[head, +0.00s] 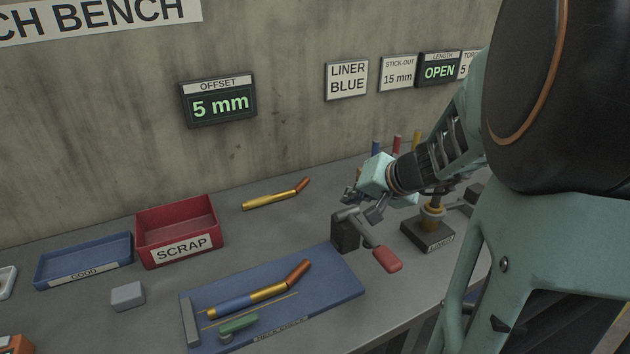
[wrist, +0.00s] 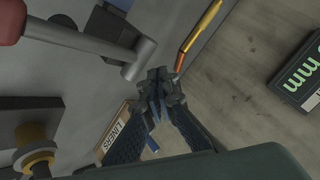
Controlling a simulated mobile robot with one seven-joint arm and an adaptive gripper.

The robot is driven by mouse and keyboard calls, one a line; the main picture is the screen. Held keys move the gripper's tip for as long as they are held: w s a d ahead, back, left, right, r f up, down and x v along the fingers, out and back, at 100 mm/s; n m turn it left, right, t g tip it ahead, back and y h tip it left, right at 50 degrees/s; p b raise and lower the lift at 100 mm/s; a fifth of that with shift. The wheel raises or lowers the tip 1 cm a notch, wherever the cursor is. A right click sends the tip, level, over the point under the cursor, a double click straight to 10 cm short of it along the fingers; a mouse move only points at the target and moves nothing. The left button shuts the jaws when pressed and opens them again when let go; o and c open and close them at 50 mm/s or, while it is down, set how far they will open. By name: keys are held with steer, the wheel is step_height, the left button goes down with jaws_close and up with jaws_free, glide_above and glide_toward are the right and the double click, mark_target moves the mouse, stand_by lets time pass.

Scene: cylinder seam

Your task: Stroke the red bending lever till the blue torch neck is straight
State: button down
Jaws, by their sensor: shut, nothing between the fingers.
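The blue torch neck (head: 235,303) lies on the blue mat, with a gold middle and a copper end bent up to the right. The bending lever's red grip (head: 387,259) sits at the near end of a grey arm, which runs back to a hub on a dark block (head: 345,232). In the wrist view the red grip (wrist: 10,22) is at the upper left, and the hub (wrist: 138,62) is close to my fingertips. My gripper (head: 360,203) is shut and empty, above and beside the hub. I cannot tell whether it touches the lever.
The offset display (head: 218,104) reads 5 mm. A second gold neck (head: 270,200) lies at the back. The red scrap bin (head: 180,220), blue good tray (head: 85,262) and grey block (head: 128,296) stand left. A green-handled clamp (head: 238,324) is on the mat. A dark stand (head: 428,237) is right.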

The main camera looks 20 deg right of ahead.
mark_target(347, 212)
steer(key=shift+f, duration=0.15)
steer(key=shift+f+b, duration=0.3)
steer(key=shift+b, duration=0.5)
steer(key=shift+f+b, duration=0.25)
steer(key=shift+b, duration=0.05)
stand_by(0.4)
steer(key=shift+s+a+f+b, duration=0.1)
steer(key=shift+s+f+b, duration=0.1)
steer(key=shift+f+b, duration=0.25)
steer(key=shift+s+a+f+b, duration=0.1)
steer(key=shift+s+f+b, duration=0.05)
steer(key=shift+f+b, duration=0.25)
stand_by(0.4)
steer(key=shift+f, duration=0.25)
stand_by(0.8)
steer(key=shift+w+a+r, duration=0.1)
steer(key=shift+r, duration=0.1)
steer(key=shift+w+a+r+p, duration=0.15)
steer(key=shift+r+p, duration=0.1)
steer(key=shift+r, duration=0.2)
steer(key=shift+s+a+r+p, duration=0.1)
steer(key=shift+r+p, duration=0.1)
steer(key=shift+r, duration=0.2)
steer(key=shift+d+r, duration=0.1)
steer(key=shift+w+d+r, duration=0.1)
